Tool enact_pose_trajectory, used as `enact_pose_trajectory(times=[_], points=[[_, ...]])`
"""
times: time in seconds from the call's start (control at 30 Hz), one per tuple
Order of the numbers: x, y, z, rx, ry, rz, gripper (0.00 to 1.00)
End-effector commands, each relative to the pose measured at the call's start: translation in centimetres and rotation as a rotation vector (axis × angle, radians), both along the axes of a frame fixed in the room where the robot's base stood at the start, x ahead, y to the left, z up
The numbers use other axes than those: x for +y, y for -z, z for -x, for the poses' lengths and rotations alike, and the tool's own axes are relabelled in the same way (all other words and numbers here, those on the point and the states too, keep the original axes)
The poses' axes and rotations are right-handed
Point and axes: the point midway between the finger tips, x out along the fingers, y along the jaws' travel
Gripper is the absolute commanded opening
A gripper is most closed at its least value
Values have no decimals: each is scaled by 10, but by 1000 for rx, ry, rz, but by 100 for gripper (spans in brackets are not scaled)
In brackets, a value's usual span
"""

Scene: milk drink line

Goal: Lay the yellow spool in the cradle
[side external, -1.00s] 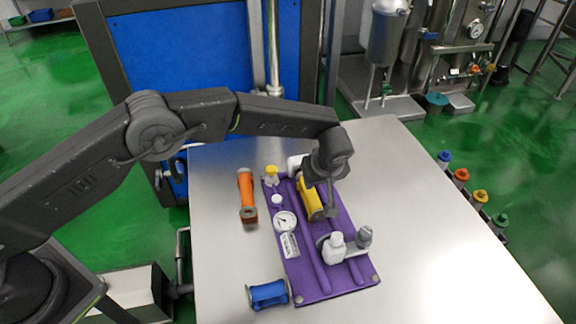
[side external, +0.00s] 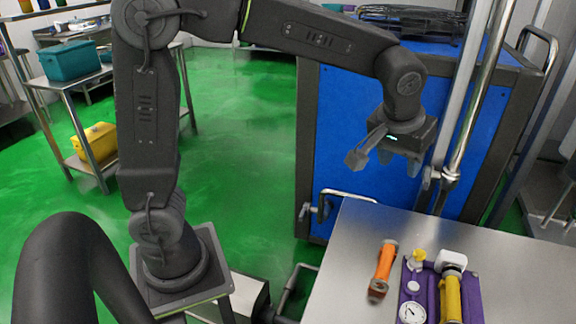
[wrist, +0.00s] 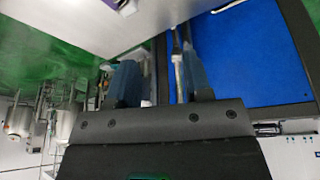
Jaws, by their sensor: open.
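The yellow spool (side external: 451,300) lies lengthwise on the purple board (side external: 473,287), just in front of a white block-like part (side external: 451,261). Its near end runs to the bottom edge of the side view, so I cannot tell how fully it is seated in the cradle. My gripper (side external: 400,164) is open and empty, high in the air before the blue cabinet, up and to the left of the board and well apart from the spool. In the wrist view the gripper (wrist: 164,78) shows two spread fingers with nothing between them; the spool is not visible there.
An orange spool (side external: 384,267) lies on the steel table (side external: 342,262) left of the board. A yellow-topped part (side external: 417,259) and a round gauge (side external: 412,313) are on the board's left side. The blue cabinet (side external: 355,165) stands behind the table.

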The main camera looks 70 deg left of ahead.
Motion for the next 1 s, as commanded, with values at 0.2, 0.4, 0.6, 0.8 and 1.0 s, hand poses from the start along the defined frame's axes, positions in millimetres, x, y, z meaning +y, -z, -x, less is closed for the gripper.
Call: enact_pose_trajectory(times=[0.2,0.4,0.6,0.8,1.0], points=[[42,-27,92,-52,144,-5,46],[62,-17,165,-102,269,-32,46],[67,-1,200,-133,340,-55,46],[68,3,206,-137,357,-60,46],[67,3,206,-136,356,-60,46]])
